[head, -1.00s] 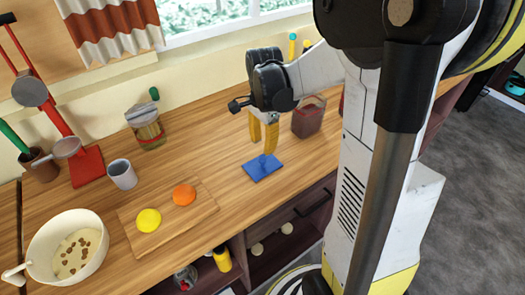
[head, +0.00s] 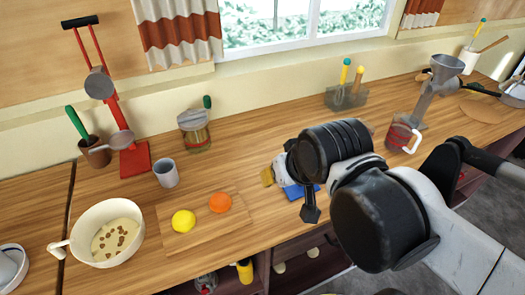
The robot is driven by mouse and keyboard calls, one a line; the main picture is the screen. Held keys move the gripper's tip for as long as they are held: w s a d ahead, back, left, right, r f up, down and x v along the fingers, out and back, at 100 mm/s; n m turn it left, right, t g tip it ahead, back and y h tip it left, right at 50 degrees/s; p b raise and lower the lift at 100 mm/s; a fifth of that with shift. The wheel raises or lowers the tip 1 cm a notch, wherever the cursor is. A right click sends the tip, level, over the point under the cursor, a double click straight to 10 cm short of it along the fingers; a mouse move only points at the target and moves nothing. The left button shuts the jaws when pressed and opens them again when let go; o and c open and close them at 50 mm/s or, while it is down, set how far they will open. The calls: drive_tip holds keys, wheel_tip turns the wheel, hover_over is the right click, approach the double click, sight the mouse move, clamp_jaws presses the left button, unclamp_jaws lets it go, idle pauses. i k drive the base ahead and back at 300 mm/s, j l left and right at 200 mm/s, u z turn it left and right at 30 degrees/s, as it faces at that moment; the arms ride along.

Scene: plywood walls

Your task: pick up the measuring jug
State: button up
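The measuring jug (head: 402,136) is clear with red markings and a white handle. It stands upright on the wooden counter at the right in the head view, below a grey funnel-topped device. My gripper (head: 268,176) hangs over the middle of the counter, left of the jug and apart from it. A flat blue item (head: 300,192) lies by the gripper, partly hidden.
A cutting board (head: 175,232) holds a lemon (head: 183,221) and an orange (head: 220,202). A bowl (head: 108,232), a grey cup (head: 166,173) and a jar (head: 195,132) stand left. A clear holder (head: 346,97) and the grey funnel device (head: 440,78) stand behind. The counter between gripper and jug looks clear.

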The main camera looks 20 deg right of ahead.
sight(402, 126)
drive_tip(key=z, duration=1.65)
